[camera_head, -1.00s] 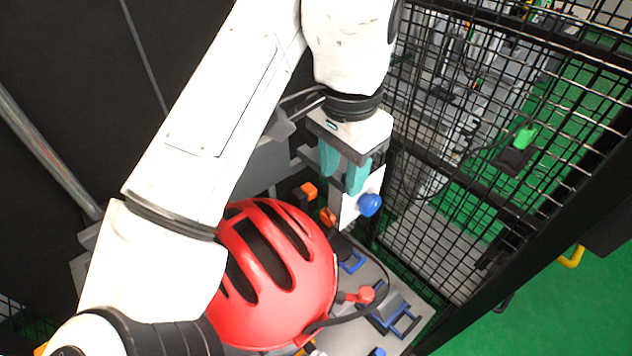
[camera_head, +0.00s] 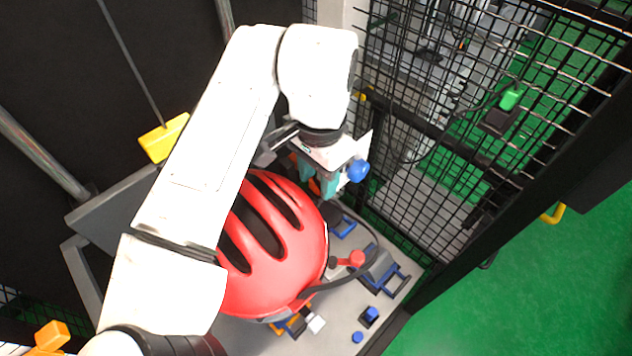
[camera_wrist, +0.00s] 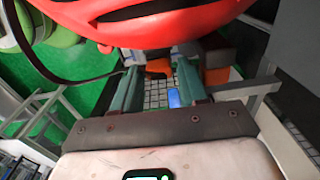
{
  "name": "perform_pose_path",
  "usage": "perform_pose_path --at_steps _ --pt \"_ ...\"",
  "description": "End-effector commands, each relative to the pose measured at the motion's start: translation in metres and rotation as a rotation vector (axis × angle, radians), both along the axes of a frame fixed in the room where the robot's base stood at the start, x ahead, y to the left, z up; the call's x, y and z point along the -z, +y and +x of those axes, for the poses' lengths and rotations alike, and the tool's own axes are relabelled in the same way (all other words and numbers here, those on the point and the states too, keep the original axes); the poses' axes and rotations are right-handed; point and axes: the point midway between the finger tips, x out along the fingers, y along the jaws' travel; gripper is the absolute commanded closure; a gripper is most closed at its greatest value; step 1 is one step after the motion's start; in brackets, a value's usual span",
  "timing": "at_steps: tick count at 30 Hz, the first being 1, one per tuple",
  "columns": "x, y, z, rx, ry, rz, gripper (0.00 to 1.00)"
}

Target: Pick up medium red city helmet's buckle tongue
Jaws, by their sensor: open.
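The red helmet (camera_head: 272,245) sits on the grey plate, vents up, and its red shell also fills the top of the wrist view (camera_wrist: 170,25). A dark strap (camera_head: 335,283) runs from its lower rim toward a small red piece (camera_head: 352,259) beside the shell. I cannot tell whether this piece is the buckle tongue. My gripper (camera_head: 316,187) is behind the helmet's upper right side, its teal fingers partly hidden. In the wrist view the gripper (camera_wrist: 160,88) is open, with nothing held between its fingers, just below the helmet's rim.
The grey plate (camera_head: 240,335) carries blue-handled clamps (camera_head: 382,272) and orange parts near the helmet. A blue knob (camera_head: 358,170) is close to my gripper. Black wire mesh (camera_head: 450,140) stands on the right. A yellow block (camera_head: 163,138) is at the upper left.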

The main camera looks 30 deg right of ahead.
Motion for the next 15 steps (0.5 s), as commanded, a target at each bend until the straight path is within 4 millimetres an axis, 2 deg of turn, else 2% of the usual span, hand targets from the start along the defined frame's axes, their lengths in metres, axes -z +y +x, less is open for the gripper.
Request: perform_pose_path --at_steps 9,15 --pt "0.0056 -0.0002 0.0001 0.0 -0.001 -0.001 0.58" --pt "0.0053 -0.0002 0.0002 0.0 -0.001 -0.001 0.78"
